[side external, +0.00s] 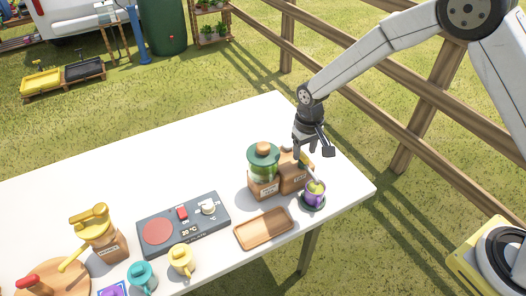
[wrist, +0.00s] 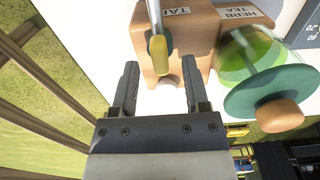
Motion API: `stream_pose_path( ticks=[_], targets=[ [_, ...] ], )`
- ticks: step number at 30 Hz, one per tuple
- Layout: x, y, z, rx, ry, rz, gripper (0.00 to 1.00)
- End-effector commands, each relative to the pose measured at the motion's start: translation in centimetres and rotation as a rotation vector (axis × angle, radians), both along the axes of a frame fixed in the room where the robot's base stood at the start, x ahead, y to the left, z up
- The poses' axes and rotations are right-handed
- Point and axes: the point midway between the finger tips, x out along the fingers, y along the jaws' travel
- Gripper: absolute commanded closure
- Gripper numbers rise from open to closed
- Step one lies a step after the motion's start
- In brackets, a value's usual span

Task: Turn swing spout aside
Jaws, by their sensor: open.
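The swing spout (side external: 312,173) is on a brown wooden box (side external: 291,181) at the right end of the table, slanting down toward a purple cup (side external: 315,194) with yellow-green contents. In the wrist view the spout (wrist: 157,48) is a grey rod with a yellow part, near the top middle. It runs out of the top edge of that view. My gripper (wrist: 160,82) is open, its two fingers apart below the yellow part, with nothing visible held between them. In the side view my gripper (side external: 309,150) is just above the box, pointing down; contact with the spout cannot be told.
A glass jar with green contents (side external: 263,162) stands close to the box's left; its green lid (wrist: 268,92) is near my finger in the wrist view.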

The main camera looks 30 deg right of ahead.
Motion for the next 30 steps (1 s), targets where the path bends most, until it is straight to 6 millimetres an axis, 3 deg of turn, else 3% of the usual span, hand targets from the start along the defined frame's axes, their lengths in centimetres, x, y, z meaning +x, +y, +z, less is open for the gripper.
stream_pose_path(
  ticks=[6,15,21,30],
  targets=[
    [0.01,0.0,-1.2,0.0,0.0,0.0,0.41],
    [0.01,0.0,-1.32,0.0,-0.001,0.0,0.41],
    [0.0,0.0,-1.31,0.0,-0.001,0.0,1.0],
    [-0.01,0.0,-1.3,0.0,0.0,0.0,1.0]
  ],
)
